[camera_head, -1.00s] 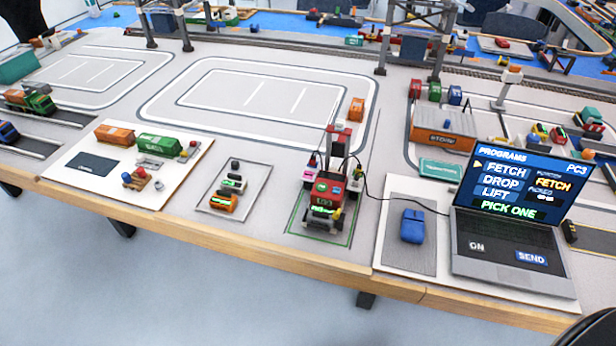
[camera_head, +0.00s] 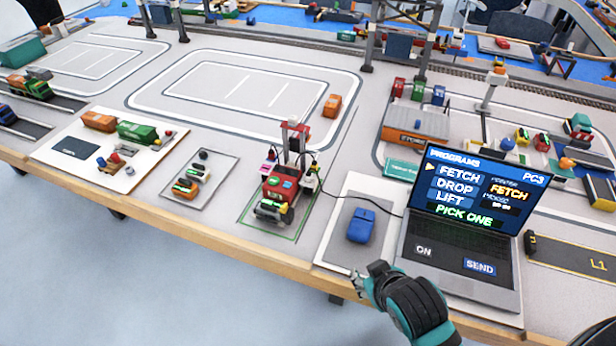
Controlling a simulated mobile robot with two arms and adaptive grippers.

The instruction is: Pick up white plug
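A small whitish piece (camera_head: 311,184), perhaps the white plug, is at the right side of the red machine (camera_head: 281,183), where a thin black cable ends. It is too small to make out clearly. A pink piece (camera_head: 268,166) is on the machine's left side. My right gripper (camera_head: 366,277), black and teal, is over the table's front edge, below the blue mouse and left of the laptop's front corner. It is apart from the machine and nothing shows in it. Its finger gap is not clear. My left gripper is out of view.
A laptop (camera_head: 458,256) and a blue mouse (camera_head: 361,226) on a grey pad are at the front right. Small toy vehicles on a grey pad (camera_head: 222,188) are left of the machine. The front wooden edge (camera_head: 205,222) is clear there.

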